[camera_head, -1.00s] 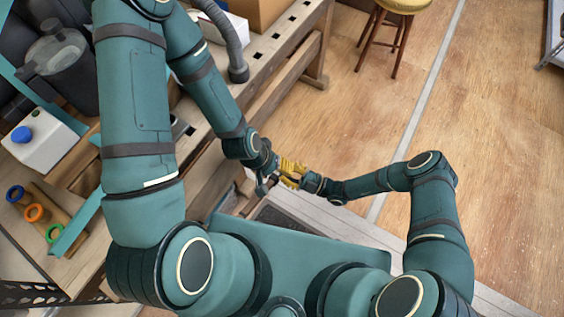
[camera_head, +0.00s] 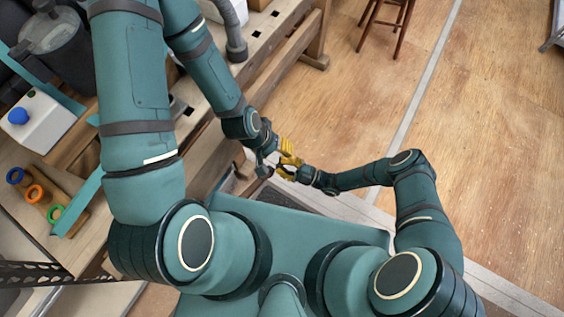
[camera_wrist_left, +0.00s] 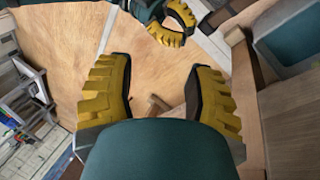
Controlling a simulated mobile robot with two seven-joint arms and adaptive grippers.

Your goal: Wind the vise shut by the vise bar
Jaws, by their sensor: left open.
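My left gripper (camera_head: 285,147) is beside the workbench's front edge in the head view. In the left wrist view its two yellow fingers (camera_wrist_left: 158,92) are wide apart, with nothing clasped between them. A small wooden piece (camera_wrist_left: 157,103) shows between the fingers, just beyond the palm; it may be the end of the vise bar, but I cannot tell. My right gripper (camera_head: 287,167) is close to the left one. In the left wrist view its yellow fingers (camera_wrist_left: 171,25) look spread and empty. The vise itself is not clearly visible in the head view, where my left arm hides part of the bench.
The wooden workbench (camera_head: 275,60) runs along the left. A stool (camera_head: 385,22) stands at the back. The wooden floor (camera_head: 490,150) to the right is clear.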

